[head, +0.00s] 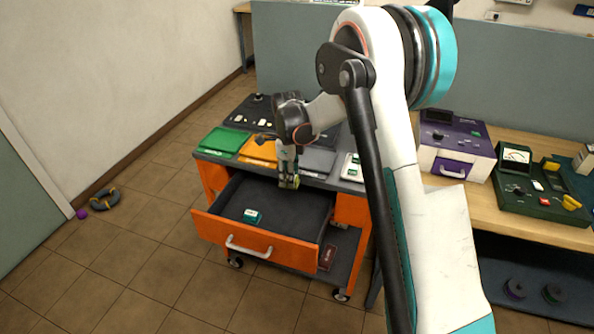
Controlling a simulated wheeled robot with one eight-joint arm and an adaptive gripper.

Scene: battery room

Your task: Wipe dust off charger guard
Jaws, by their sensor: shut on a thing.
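I cannot tell for sure which thing is the charger guard, and no dust is visible at this size. A purple and white box (455,150) with a handle stands on the wooden bench at right, partly behind my arm.
The drawer holds a small green and white block (251,216). A green tray (222,141) and an orange tray (259,149) lie on the cart top. A green instrument panel (541,195) sits on the wooden bench (470,200).

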